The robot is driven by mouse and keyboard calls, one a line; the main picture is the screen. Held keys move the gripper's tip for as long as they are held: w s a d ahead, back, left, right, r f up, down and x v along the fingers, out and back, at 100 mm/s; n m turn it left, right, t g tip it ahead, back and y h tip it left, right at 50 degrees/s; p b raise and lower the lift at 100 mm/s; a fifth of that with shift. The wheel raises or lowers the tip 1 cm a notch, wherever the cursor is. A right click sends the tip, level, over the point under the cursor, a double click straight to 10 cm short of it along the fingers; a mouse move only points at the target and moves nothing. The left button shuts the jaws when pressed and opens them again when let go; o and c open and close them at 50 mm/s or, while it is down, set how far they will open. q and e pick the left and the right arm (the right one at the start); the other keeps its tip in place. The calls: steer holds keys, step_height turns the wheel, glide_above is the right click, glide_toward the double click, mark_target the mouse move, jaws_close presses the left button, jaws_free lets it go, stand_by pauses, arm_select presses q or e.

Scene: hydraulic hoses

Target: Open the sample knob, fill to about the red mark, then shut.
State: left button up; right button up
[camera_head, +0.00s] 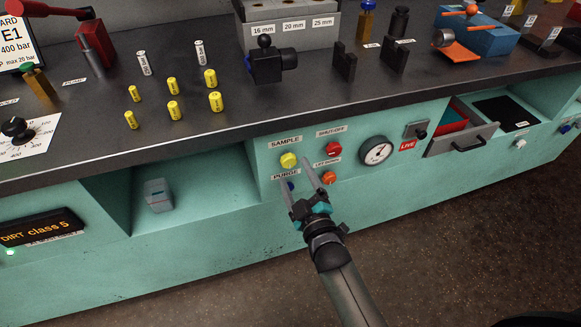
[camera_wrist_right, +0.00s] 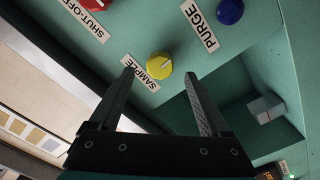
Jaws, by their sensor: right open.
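The yellow SAMPLE knob (camera_head: 288,160) is on the teal front panel, above the blue PURGE knob (camera_head: 290,187). My right gripper (camera_head: 295,173) is open and empty, its fingers pointing at the panel. In the right wrist view the yellow knob (camera_wrist_right: 158,66) shows between the fingertips (camera_wrist_right: 160,76), seemingly just beyond them; I see no contact. No red mark is discernible. My left gripper is out of view.
Beside the SAMPLE knob are a red SHUT-OFF knob (camera_head: 333,149), an orange knob (camera_head: 328,177) and a round gauge (camera_head: 377,151). An open drawer (camera_head: 462,139) juts out at right. The counter (camera_head: 230,110) above holds several yellow fittings. The recess has free room around the container.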

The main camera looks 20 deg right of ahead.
mark_target(290, 164)
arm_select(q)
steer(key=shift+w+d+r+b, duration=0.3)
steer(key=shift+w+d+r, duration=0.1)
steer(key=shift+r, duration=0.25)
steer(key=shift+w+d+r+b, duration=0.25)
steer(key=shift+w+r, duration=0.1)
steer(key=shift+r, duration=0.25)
arm_select(e)
steer(key=shift+w+a, duration=0.1)
steer(key=shift+w, duration=1.95)
steer(key=shift+c, duration=0.2)
jaws_close()
